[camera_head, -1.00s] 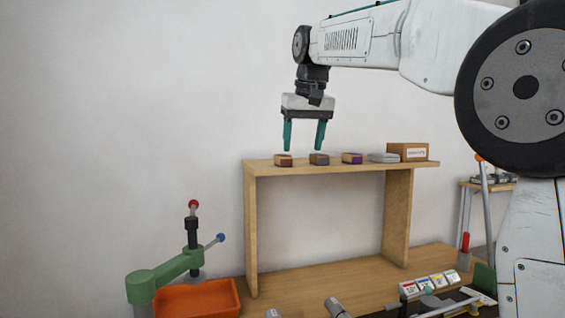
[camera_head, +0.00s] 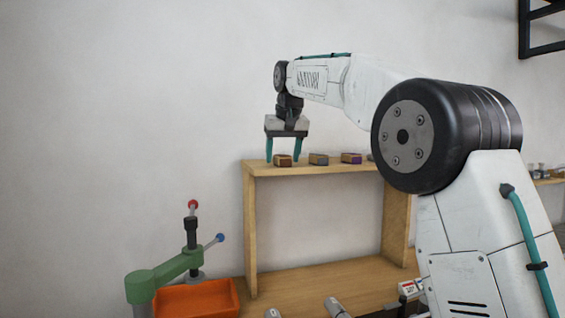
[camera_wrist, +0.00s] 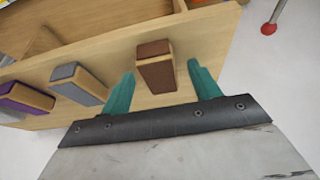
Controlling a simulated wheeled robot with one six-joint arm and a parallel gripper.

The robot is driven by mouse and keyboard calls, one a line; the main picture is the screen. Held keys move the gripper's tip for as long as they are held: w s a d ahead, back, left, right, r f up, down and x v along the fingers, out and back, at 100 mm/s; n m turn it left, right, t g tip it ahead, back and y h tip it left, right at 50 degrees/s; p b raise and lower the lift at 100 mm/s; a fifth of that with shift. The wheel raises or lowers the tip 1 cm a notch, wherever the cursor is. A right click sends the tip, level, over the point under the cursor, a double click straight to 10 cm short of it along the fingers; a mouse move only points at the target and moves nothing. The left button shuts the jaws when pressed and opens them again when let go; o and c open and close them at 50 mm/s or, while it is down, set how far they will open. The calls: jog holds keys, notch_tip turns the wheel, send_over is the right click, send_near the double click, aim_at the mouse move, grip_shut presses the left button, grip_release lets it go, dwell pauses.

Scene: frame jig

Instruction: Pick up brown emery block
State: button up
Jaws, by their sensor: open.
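The brown emery block (camera_head: 283,160) lies at the left end of the wooden shelf top, with a brown upper face and lighter tan sides. In the wrist view the brown block (camera_wrist: 155,66) sits between and just beyond my two teal fingertips. My gripper (camera_head: 283,158) is open and empty, with its fingers pointing down on either side of the block in the head view. It also shows in the wrist view (camera_wrist: 163,78), with a gap between the block and each finger. I cannot tell whether any finger touches the shelf.
A grey block (camera_head: 319,159) and a purple block (camera_head: 351,158) stand to the right on the shelf top (camera_head: 262,170). My arm hides the shelf's right end. A green clamp stand (camera_head: 165,270) and an orange tray (camera_head: 236,296) are below left.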

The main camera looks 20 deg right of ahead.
jog(key=shift+f, duration=0.1)
jog(key=c, duration=1.1)
jog(key=shift+r, duration=0.2)
jog(key=shift+r, duration=1.2)
jog(key=s+d, duration=0.2)
jog(key=s, duration=0.2)
jog(key=s+d+r, duration=0.1)
jog(key=s+d, duration=0.1)
jog(key=s, duration=0.3)
jog(key=s+d+r, duration=0.1)
jog(key=s+d, duration=0.1)
jog(key=s, duration=0.3)
jog(key=shift+s+d+r, duration=0.1)
jog(key=shift+s+d, duration=0.1)
jog(key=shift+d, duration=0.2)
jog(key=o, duration=0.5)
jog(key=shift+c, duration=0.2)
jog(key=c, duration=0.3)
